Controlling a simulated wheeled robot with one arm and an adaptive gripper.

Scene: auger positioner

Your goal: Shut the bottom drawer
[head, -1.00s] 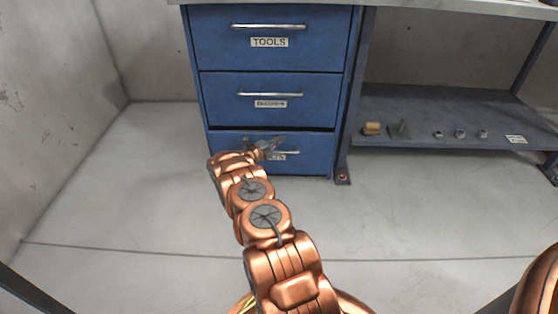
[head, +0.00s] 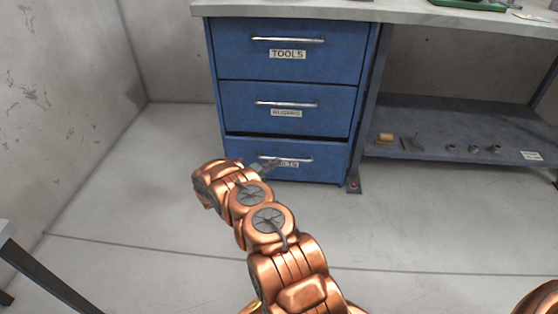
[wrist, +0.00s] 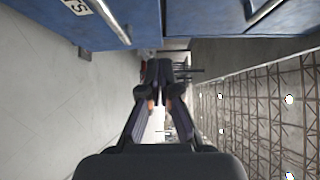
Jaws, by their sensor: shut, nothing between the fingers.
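The bottom drawer (head: 325,170) is the lowest of the blue cabinet's drawers, with a metal bar handle (head: 298,159) and a label partly hidden by my gripper. A thin dark gap runs along its top edge; I cannot tell for sure how far it stands out. My gripper (head: 270,165) is in front of the drawer's left part, pointing right; I cannot tell if it touches. In the wrist view my gripper (wrist: 160,70) is shut and empty. A blue drawer front (wrist: 70,22) with a label ending in "TS" lies at upper left there.
Above are the TOOLS drawer (head: 235,55) and a middle drawer (head: 235,105), both looking flush. A workbench (head: 420,15) joins at right, with a low shelf (head: 450,120) holding small parts. A bench leg (head: 355,180) stands beside the cabinet. The floor (head: 120,200) at left is clear.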

